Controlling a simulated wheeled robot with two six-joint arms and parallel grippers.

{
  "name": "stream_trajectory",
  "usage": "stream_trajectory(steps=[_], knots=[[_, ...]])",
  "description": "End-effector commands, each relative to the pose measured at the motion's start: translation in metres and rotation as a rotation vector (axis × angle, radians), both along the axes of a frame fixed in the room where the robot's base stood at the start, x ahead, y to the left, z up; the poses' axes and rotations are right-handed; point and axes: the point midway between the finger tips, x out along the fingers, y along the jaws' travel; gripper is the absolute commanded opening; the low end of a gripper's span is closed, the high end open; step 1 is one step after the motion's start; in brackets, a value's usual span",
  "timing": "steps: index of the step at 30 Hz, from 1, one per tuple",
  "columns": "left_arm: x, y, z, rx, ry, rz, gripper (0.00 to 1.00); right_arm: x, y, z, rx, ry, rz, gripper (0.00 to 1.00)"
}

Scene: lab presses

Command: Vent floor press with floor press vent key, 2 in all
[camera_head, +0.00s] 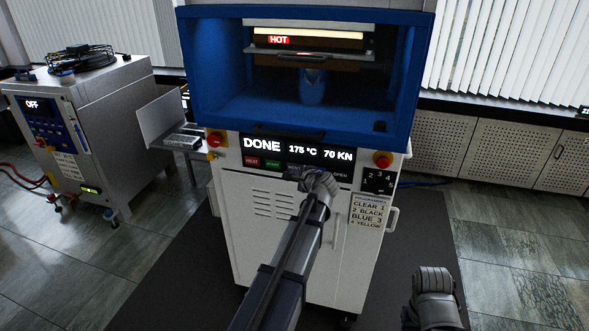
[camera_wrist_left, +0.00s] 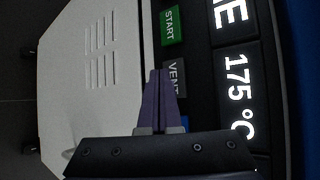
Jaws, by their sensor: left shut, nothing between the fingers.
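The floor press (camera_head: 300,230) is a white cabinet with a blue press chamber on top. Its display (camera_head: 297,149) reads DONE, 175 °C and 70 KN. The floor press vent key (camera_wrist_left: 174,77) is grey, marked VENT, beside the green START key (camera_wrist_left: 171,25). In the head view, my left gripper partly covers the vent key. My left gripper (camera_wrist_left: 158,76) is shut and empty, its purple fingertips at the vent key's edge; I cannot tell whether they touch it. A grey link of my right arm shows at lower right in the head view; its gripper is out of view.
A HOT sign (camera_head: 278,40) glows in the chamber. A programme label (camera_head: 368,211) hangs at the right. A metal unit (camera_head: 90,120) reading OFF stands left. Dark matting (camera_head: 165,270) lies around the press.

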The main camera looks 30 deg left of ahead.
Motion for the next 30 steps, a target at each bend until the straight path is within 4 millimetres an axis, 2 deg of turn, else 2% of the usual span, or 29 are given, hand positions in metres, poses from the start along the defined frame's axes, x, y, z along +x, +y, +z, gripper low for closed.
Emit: stream_trajectory(steps=[30], knots=[[0.0084,0.0020,0.0003,0.000,0.000,0.000,0.00,0.0000,0.0000,0.0002,0.000,0.000,0.000,0.50]])
